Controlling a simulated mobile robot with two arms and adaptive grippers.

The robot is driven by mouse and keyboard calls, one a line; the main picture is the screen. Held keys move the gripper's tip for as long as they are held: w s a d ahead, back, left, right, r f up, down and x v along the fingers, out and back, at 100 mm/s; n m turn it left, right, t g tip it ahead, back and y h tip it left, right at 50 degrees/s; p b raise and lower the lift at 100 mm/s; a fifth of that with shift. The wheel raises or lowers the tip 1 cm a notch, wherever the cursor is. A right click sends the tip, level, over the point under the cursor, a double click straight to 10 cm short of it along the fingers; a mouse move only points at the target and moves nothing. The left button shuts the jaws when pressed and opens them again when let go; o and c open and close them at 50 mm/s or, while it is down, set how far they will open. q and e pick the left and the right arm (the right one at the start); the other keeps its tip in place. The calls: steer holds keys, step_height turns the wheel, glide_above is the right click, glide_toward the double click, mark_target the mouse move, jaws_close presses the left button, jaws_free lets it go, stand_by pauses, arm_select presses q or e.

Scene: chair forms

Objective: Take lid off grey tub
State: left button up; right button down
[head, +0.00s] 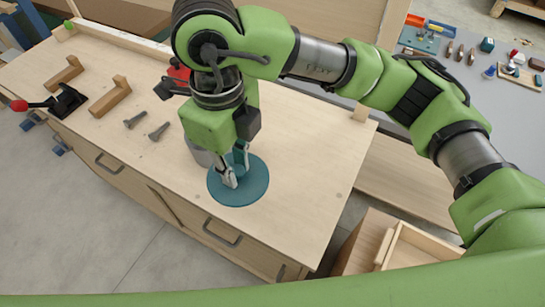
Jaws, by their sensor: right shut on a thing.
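The lid (252,193) is a flat teal disc over the right part of the workbench. My right gripper (232,178) points down at it and is shut on it near its middle; the fingers partly hide the grip. A piece of the grey tub (203,155) shows behind and left of the gripper. The lid and gripper cover the rest of the tub, so I cannot tell how far the lid is from its rim. My left gripper is out of view.
The wooden workbench (310,170) is clear right of the lid. Two grey bolts (147,126), wooden brackets (110,97) and a red-handled clamp (66,103) lie to the left. A red item (178,75) is behind my arm. An open wooden box (415,250) stands lower right.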

steer(key=shift+s+d, duration=0.25)
steer(key=shift+d, duration=0.15)
steer(key=shift+w+f, duration=0.1)
steer(key=shift+w, duration=0.05)
steer(key=w+f+p, duration=0.1)
steer(key=w+f, duration=0.1)
steer(key=w, duration=0.2)
steer(key=w+d+f+p, duration=0.1)
steer(key=w+f, duration=0.2)
steer(key=w, duration=0.1)
steer(key=w+d+f+p, duration=0.1)
steer(key=w+f, duration=0.2)
steer(key=w, duration=0.1)
steer(key=shift+d, duration=0.25)
steer(key=shift+w+f+p, duration=0.35)
steer(key=shift+w+f, duration=0.05)
steer(key=shift+f, duration=0.15)
steer(key=f+p, duration=0.1)
steer(key=f, duration=0.2)
steer(key=shift+w+d+p, duration=0.15)
steer(key=shift+w+p, duration=0.05)
steer(key=shift+p, duration=0.2)
steer(key=shift+f, duration=0.3)
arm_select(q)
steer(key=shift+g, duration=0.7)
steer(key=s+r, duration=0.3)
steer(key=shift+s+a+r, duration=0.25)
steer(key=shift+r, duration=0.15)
arm_select(e)
steer(key=shift+f, duration=0.1)
